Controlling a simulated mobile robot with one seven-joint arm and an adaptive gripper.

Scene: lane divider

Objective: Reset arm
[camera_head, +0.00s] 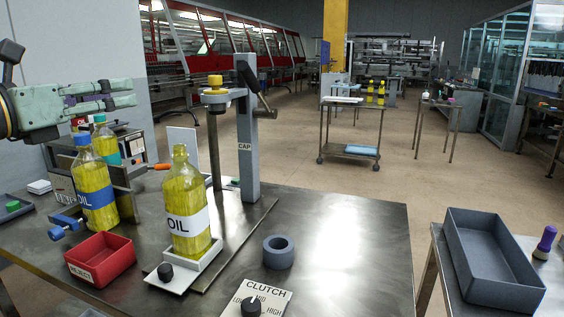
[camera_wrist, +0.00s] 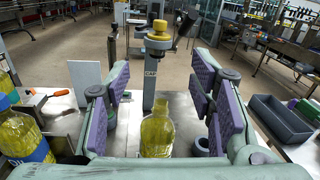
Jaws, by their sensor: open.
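My gripper (camera_head: 122,93) is at the upper left of the head view, raised above the table and pointing right. Its fingers are spread and empty. In the wrist view the gripper (camera_wrist: 160,80) has a wide gap between its purple pads. A yellow oil bottle (camera_head: 187,226) with a white label stands upright in a white holder, with no cap seen on its neck. It also shows in the wrist view (camera_wrist: 157,135), below the gap. The capping stand (camera_head: 247,140) has a yellow piece (camera_head: 215,80) at its head, apart from the bottle.
A blue-capped oil bottle (camera_head: 95,190) stands at left, with a teal-capped bottle (camera_head: 105,145) behind it. A red reject bin (camera_head: 98,272), a grey ring (camera_head: 279,252) and a clutch dial (camera_head: 254,304) are on the table. A grey tray (camera_head: 490,290) sits at right.

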